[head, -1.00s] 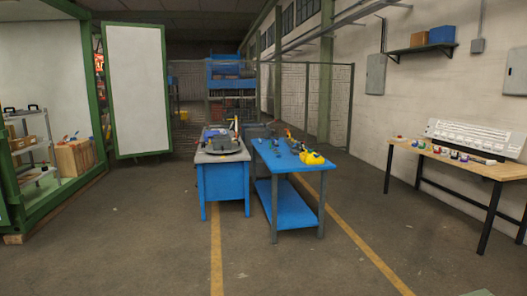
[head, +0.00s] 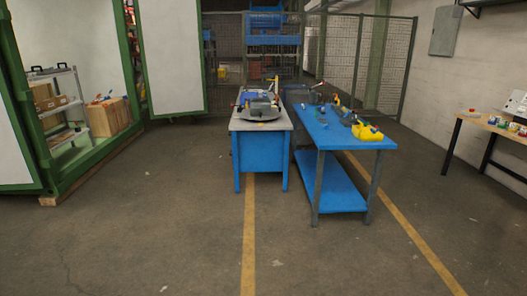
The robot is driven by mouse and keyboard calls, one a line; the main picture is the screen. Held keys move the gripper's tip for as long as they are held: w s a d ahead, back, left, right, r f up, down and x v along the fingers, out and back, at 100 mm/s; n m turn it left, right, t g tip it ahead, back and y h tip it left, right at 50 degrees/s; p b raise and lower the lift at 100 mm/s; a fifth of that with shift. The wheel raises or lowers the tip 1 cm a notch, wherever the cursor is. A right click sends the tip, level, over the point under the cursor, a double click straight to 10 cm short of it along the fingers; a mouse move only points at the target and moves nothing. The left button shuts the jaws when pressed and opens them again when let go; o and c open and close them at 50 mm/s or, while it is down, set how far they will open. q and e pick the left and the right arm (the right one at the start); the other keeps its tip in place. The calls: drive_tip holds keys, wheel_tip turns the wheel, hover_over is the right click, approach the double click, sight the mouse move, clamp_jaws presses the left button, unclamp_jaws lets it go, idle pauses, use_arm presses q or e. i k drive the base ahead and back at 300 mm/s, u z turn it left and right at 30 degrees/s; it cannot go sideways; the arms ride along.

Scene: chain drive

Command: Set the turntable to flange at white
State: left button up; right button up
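A dark grey round device (head: 259,110), which looks like the turntable, sits on the grey top of a blue cabinet bench (head: 262,155) in the middle of the head view. Upright tan and dark parts stand on or behind it. It is too small and far to read a flange or a white mark. Neither of my grippers is in view.
A blue two-level table (head: 345,194) stands close right of the bench, with a yellow object (head: 367,132) and small tools on top. A green-framed enclosure (head: 30,110) is at left, a wooden workbench (head: 495,128) at right. The front floor is clear.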

sight(259, 110)
drive_tip(key=i, duration=5.2)
drive_tip(key=z, duration=0.2)
drive_tip(key=i, duration=1)
drive_tip(key=z, duration=0.15)
